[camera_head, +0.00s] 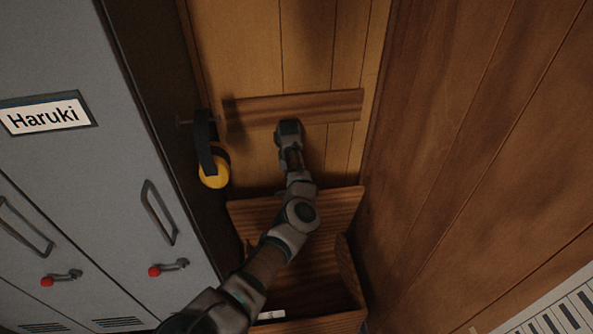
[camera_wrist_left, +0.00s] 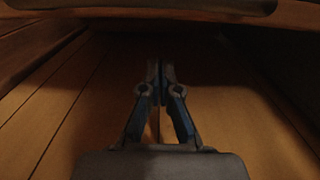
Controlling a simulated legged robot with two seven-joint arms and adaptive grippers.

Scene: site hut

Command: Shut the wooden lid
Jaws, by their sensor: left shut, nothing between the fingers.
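The wooden box (camera_head: 352,272) stands low between the locker and the brown wall. A wooden panel at its back, apparently the lid (camera_head: 338,203), stands up and the box interior shows open. My left arm reaches over the box, past the panel's upper edge. My left gripper (camera_head: 289,129) is near the planked back wall, just below a wooden board; its fingers are hard to make out there. In the left wrist view the fingers (camera_wrist_left: 160,88) are together and empty. I cannot tell whether the gripper touches anything. My right gripper is not seen.
A grey locker (camera_head: 75,120) labelled Haruki stands on the left, with handles and red-tipped latches. Yellow ear defenders (camera_head: 214,172) hang beside it. A horizontal wooden board (camera_head: 250,109) is on the back wall. A small white item (camera_head: 271,315) lies in the box.

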